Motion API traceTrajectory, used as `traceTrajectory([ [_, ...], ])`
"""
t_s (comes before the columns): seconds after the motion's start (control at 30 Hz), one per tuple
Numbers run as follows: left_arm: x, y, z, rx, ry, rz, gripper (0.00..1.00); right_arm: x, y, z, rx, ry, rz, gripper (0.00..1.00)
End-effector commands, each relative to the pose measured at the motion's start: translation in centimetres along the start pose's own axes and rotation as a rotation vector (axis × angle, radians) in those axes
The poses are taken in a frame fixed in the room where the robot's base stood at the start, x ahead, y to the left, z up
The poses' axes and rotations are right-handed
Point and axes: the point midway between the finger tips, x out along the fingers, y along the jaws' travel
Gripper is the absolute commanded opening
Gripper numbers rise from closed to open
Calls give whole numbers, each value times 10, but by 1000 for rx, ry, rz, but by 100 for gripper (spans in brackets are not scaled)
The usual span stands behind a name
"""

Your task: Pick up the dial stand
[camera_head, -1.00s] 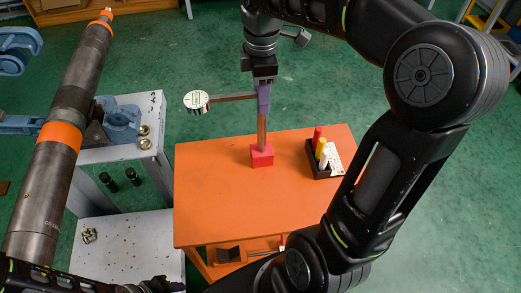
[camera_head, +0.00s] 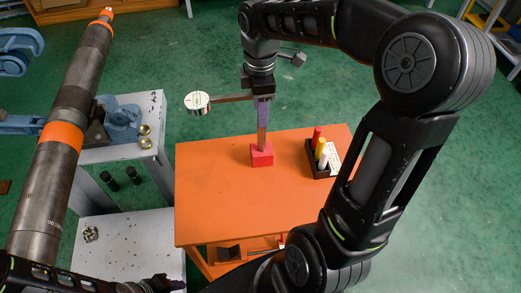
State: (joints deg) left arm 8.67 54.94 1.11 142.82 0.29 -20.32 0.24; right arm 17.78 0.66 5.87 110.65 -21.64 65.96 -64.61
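The dial stand has a red block base (camera_head: 262,155), an upright post and a side arm carrying a round white dial (camera_head: 197,101) to the left. It stands upright on the orange table. My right gripper (camera_head: 263,112) points down over the top of the post, its purple finger overlapping the upper post. The far finger is hidden, so I cannot tell whether it grips.
The orange table (camera_head: 215,200) has a black holder (camera_head: 320,172) with red, yellow and white cylinders right of the stand. A large pipe (camera_head: 60,140) with orange bands rises at left beside a grey bench with a blue vise (camera_head: 122,122). The table's left part is clear.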

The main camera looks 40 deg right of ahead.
Motion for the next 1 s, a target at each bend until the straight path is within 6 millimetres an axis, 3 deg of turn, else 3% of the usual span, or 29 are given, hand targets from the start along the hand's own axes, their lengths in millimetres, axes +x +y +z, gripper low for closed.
traceTrajectory([
  [0.53,0,0,0,0,0,0,36,0,0,0,0,0,0,0],
  [1.0,0,0,0,0,0,0,36,0,0,0,0,0,0,0],
])
